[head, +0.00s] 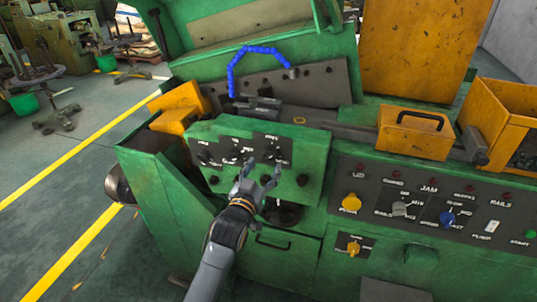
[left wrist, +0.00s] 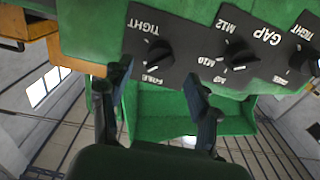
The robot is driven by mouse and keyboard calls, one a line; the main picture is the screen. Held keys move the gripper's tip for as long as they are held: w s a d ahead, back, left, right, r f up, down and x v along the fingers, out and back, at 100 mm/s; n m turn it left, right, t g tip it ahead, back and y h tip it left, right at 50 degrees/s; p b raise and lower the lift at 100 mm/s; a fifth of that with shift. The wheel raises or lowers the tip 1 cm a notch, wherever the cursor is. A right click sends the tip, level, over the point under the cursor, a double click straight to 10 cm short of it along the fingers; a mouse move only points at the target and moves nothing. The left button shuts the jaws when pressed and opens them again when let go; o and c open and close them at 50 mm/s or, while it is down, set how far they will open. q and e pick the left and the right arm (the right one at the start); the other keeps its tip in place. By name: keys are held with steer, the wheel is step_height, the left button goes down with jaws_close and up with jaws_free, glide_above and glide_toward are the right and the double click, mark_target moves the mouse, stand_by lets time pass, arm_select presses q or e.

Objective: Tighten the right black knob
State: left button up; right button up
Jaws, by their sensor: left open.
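The right black knob (head: 280,157) sits on the dark label plate at the right of the sloped green control box. My left gripper (head: 263,168) is open, with its fingers reaching up toward this plate from below. In the left wrist view, where the lettering is upside down, a black knob (left wrist: 158,53) marked TIGHT lies ahead of the two spread fingers (left wrist: 158,72), roughly between their tips. I see no clear contact. Another knob (left wrist: 238,58) and part of a third are farther right in that view. My right gripper is not in view.
Small round black knobs (head: 302,180) sit lower on the control box. A panel with yellow and blue knobs (head: 420,208) is on the right. A blue segmented hose (head: 255,52) arches behind the box. A yellow box with a handle (head: 418,130) stands behind right. Open floor lies left.

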mark_target(268, 159)
arm_select(q)
steer(key=x, duration=0.4)
steer(key=shift+p, duration=0.3)
steer(key=shift+w+d, duration=0.2)
steer(key=shift+w, duration=0.4)
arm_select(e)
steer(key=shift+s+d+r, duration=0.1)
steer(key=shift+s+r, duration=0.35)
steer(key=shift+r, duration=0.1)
arm_select(q)
steer(key=c, duration=1.2)
steer(key=shift+o, duration=0.2)
steer(key=shift+f, duration=0.1)
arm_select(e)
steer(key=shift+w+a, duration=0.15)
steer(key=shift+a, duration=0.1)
